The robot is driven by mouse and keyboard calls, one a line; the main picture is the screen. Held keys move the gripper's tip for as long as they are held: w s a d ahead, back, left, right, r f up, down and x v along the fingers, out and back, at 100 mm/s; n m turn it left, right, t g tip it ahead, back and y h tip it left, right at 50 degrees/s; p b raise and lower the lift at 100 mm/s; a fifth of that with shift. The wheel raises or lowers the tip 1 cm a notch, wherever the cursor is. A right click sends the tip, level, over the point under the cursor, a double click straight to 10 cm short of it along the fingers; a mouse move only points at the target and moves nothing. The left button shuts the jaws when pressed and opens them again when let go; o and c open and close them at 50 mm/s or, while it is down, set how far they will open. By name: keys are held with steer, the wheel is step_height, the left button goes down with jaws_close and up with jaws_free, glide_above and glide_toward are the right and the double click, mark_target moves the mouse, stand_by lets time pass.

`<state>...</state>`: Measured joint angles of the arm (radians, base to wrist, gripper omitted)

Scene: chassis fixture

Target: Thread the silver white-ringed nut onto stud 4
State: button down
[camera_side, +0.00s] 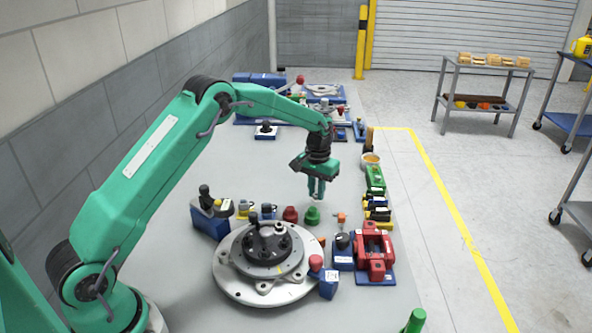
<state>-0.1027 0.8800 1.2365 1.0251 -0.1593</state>
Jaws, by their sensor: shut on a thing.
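My gripper (316,193) points down in the air above the grey table, behind and to the right of the round fixture. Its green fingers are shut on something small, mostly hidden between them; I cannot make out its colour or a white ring. The round silver fixture (229,285) lies at the front of the table. A darker grey disc (240,262) sits on it, with several dark upright parts near its middle. I cannot read any stud numbers, so I cannot tell which is stud 4. The gripper is apart from the fixture.
A green piece (312,216) and a red piece (290,215) stand below the gripper. A red block fixture (375,250) and a blue block with a red knob (328,284) stand right of the disc. A green case (375,179) is at the right edge. The table's middle left is clear.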

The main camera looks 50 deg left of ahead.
steer(key=shift+r, duration=0.1)
steer(key=shift+s+d+r, duration=0.15)
steer(key=shift+s+r, duration=0.25)
steer(key=shift+r, duration=0.1)
steer(key=s+d+r, duration=0.2)
steer(key=s+r, duration=0.4)
steer(key=s, duration=0.5)
steer(key=s+d+r, duration=0.2)
steer(key=s+r, duration=0.4)
steer(key=s, duration=0.6)
steer(key=shift+d+r, duration=0.2)
steer(key=shift+f, duration=0.15)
steer(key=shift+f, duration=1.75)
steer(key=shift+n, duration=0.3)
